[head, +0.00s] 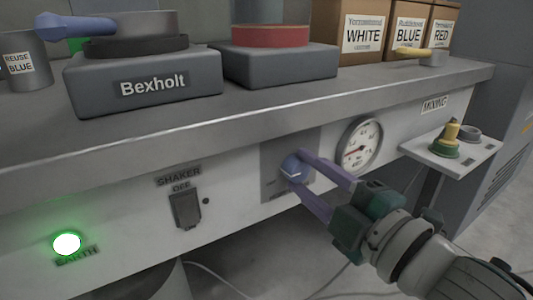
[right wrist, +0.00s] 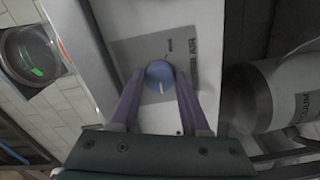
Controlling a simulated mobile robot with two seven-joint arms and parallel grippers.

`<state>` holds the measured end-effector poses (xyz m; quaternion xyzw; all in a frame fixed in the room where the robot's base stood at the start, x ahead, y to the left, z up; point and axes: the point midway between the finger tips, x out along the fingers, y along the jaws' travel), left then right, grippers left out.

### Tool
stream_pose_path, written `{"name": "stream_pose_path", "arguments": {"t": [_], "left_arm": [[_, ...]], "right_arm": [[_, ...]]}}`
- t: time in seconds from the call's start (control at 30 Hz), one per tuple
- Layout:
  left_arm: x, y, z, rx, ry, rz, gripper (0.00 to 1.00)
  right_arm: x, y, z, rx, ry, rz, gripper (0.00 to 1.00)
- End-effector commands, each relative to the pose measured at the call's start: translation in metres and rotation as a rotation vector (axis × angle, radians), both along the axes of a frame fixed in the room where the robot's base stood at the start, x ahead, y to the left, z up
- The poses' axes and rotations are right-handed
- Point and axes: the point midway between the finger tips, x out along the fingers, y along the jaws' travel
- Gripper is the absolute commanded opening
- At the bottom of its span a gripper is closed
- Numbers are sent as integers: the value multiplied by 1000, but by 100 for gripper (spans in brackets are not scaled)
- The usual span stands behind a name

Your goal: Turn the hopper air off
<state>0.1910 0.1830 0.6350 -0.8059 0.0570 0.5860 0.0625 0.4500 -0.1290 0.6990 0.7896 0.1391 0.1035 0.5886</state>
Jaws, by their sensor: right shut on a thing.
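A round blue knob (head: 292,169) sits on a grey plate (head: 272,188) on the white front panel below the bench top. My right gripper (head: 296,181) reaches in from the lower right, with its two purple fingers closed on either side of the knob. In the right wrist view the knob (right wrist: 160,75) lies between the fingertips, and a pale pointer line on it points toward the gripper's palm. My left gripper is not in view.
A round gauge (head: 360,146) is right of the knob. A shaker switch (head: 186,209) and a lit green lamp (head: 67,244) are to the left. The Bexholt unit (head: 145,85) stands on the bench above. A small shelf (head: 452,154) juts out at right.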

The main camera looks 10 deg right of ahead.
Motion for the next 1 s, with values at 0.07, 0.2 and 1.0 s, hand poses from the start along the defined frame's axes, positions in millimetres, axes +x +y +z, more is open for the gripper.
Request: {"name": "stream_pose_path", "arguments": {"t": [0.07, 0.2, 1.0], "left_arm": [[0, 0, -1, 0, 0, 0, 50], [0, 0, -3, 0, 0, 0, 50], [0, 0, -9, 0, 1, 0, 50]], "right_arm": [[0, 0, 0, -69, -25, -1, 0], [0, 0, 0, -188, -69, 0, 0], [0, 0, 1, -531, -194, 0, 0]]}}
